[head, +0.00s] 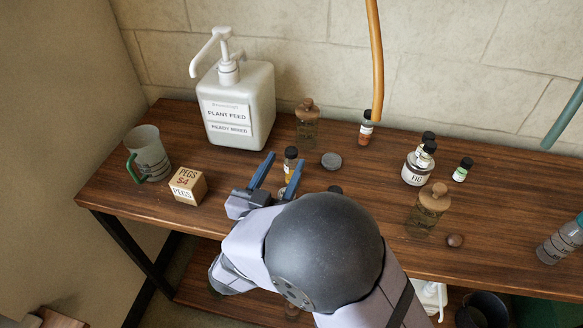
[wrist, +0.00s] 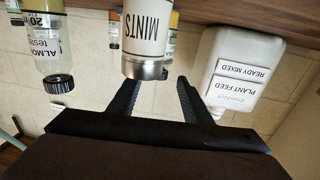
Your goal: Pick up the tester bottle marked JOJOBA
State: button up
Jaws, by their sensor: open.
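The name JOJOBA is not readable on any bottle. Small black-capped tester bottles stand on the table: an amber one (head: 290,165), a reddish one (head: 366,130), one with a green-and-white label (head: 461,172), and others beside the FIG jar. My gripper (head: 281,168) is open and empty, and the amber bottle appears between or just beyond its fingers. In the upside-down wrist view, the open fingers (wrist: 160,95) point toward a silver-lidded MINTS container (wrist: 147,40). A yellowish bottle (wrist: 172,45) is partly hidden behind it. A bottle marked ALMO… tester (wrist: 46,45) is at the left.
A white PLANT FEED pump bottle (head: 238,105) stands at the back left. A mug (head: 148,155) and a PEGS box (head: 188,186) are at left. A FIG jar (head: 416,170) and cork-stoppered bottles (head: 428,212) (head: 307,125) stand nearby. A hose (head: 376,60) hangs above. My arm hides the front middle.

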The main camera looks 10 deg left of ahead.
aim_at(289, 157)
jog(key=shift+w+d, duration=0.2)
jog(key=shift+w, duration=1.1)
jog(key=shift+w+d, duration=0.2)
jog(key=shift+w, duration=1.05)
grip_shut()
